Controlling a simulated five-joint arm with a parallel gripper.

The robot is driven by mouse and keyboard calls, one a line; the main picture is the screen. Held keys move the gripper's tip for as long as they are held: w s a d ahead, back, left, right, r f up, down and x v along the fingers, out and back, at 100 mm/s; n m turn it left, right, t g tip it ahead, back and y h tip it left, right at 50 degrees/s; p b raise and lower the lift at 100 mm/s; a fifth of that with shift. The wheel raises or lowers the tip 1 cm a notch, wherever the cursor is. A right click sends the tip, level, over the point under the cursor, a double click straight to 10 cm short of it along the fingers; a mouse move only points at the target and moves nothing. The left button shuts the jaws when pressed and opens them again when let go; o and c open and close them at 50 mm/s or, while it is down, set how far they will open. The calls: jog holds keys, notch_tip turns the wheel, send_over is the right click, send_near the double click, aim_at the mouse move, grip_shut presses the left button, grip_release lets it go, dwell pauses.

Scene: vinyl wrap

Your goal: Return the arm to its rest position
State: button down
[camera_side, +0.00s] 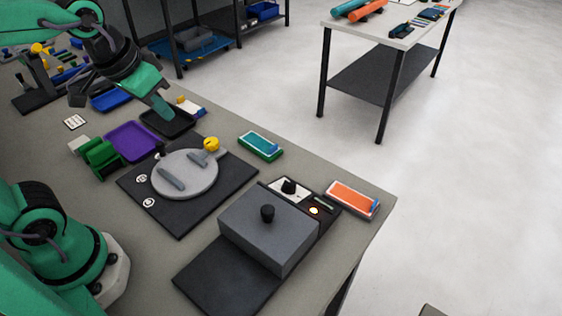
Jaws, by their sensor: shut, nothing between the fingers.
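My arm is green and dark grey. Its base stands at the lower left, and its upper links come in from the top left. My gripper (162,106) is shut with nothing in it. It points down over or just above a black tray (180,128) near the far edge of the table; I cannot tell whether it touches the tray.
Nearby on the table (215,245) are a purple tray (131,142), a blue tray (110,100), a round grey plate (195,180) on a black board, a grey box with a knob (268,235), a teal block (260,145) and an orange block (352,199).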

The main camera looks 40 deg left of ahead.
jog(key=shift+t, duration=0.6)
jog(key=shift+s+a+f, duration=0.1)
jog(key=shift+s+a, duration=0.25)
jog(key=shift+s, duration=0.35)
jog(key=shift+s+a+f, duration=0.1)
jog(key=shift+s+a, duration=0.2)
jog(key=shift+s, duration=0.35)
jog(key=shift+s+a+f, duration=0.1)
jog(key=shift+s+a, duration=0.25)
jog(key=shift+s, duration=0.35)
